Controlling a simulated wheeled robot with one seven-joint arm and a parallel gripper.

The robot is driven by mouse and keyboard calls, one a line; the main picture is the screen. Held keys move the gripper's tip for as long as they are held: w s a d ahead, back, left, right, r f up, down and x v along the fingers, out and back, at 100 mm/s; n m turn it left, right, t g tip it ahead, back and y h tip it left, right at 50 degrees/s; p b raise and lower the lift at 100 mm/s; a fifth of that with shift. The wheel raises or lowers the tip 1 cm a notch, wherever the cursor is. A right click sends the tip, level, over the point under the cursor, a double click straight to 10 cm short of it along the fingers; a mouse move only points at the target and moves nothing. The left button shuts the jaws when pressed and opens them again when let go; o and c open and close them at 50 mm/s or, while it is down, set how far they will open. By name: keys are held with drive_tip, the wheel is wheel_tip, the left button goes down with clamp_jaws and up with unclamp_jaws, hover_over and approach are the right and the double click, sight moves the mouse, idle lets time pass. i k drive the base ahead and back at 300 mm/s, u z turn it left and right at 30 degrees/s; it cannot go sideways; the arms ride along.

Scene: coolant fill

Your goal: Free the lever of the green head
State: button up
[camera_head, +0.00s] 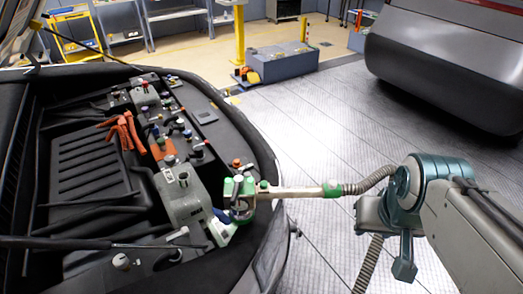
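The green head (240,190) sits over the right edge of the open engine bay, at a filler opening. A cream tube (300,191) runs from it to the right and ends in a green collar and a grey ribbed hose (370,181). A white-and-green lever-like part (224,232) shows just below the head, with a dark blue piece beside it; how it is joined or caught is too small to tell. My arm comes in from the lower right. A grey block at its end is well right of the head and apart from it. No fingertips can be made out.
The engine bay (95,165) holds a grey housing (182,195), coloured caps and orange-red tongs or clamp (126,130). The ribbed hose passes behind my arm and hangs below it. Another vehicle (440,70) stands at upper right. The tiled floor (310,125) between is clear.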

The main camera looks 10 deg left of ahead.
sight(239, 183)
drive_tip(key=z, duration=1.65)
drive_tip(key=i, duration=0.85)
drive_tip(key=u, duration=2.6)
